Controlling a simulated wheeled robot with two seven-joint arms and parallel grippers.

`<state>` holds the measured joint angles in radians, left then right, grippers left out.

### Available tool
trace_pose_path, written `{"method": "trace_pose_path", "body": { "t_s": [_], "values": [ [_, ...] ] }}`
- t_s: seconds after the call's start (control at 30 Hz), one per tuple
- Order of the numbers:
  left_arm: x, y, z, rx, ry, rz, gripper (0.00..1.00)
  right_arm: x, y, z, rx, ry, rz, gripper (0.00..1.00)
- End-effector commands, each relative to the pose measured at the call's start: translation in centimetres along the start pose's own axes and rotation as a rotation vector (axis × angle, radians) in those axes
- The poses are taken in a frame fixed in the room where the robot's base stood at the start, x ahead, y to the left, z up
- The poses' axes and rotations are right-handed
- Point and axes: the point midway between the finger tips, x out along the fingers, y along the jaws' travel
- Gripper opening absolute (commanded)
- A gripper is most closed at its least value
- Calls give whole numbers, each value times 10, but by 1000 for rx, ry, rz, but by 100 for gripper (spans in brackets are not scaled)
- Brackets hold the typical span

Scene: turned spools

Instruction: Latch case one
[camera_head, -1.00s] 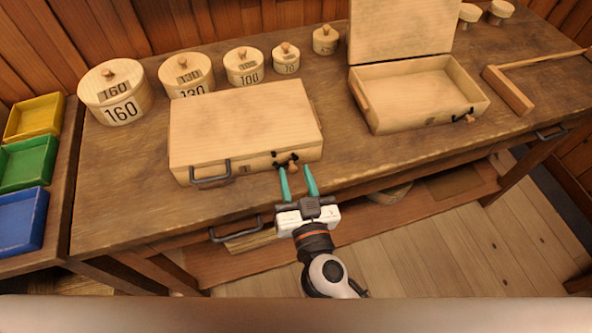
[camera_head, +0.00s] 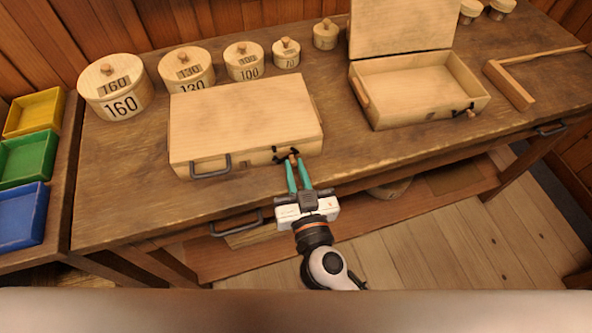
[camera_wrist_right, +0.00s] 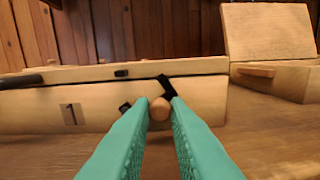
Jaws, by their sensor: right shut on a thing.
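Case one (camera_head: 245,115) is a pale wooden case with its lid down, on the workbench left of centre. In the right wrist view its front (camera_wrist_right: 40,112) bears the number 1. A latch with dark metal parts (camera_wrist_right: 167,84) and a round wooden knob (camera_wrist_right: 159,109) sits on that front, near the right end. My right gripper (camera_head: 298,166) has its teal fingers shut on the knob, one on each side. The dark latch arm slants up beside the knob towards the lid seam; whether it is hooked I cannot tell. My left gripper is not in view.
A second case (camera_head: 372,113) stands open to the right, its lid raised. Several round numbered boxes (camera_head: 115,92) line the back. Coloured trays (camera_head: 25,158) stand at the far left.

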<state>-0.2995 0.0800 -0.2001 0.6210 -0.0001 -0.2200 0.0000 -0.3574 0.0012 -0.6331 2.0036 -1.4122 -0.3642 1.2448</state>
Motion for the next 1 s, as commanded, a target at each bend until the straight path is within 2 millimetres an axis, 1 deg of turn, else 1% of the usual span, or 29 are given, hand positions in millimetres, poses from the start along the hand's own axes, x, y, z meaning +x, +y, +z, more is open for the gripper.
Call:
{"method": "trace_pose_path", "body": {
  "t_s": [0.17,0.7,1.0],
  "values": [
    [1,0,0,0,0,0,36,0,1,4,-117,0,0,0],
    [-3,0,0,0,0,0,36,0,11,18,-618,0,0,0],
    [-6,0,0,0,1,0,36,0,18,22,-853,0,0,0]
  ]
}}
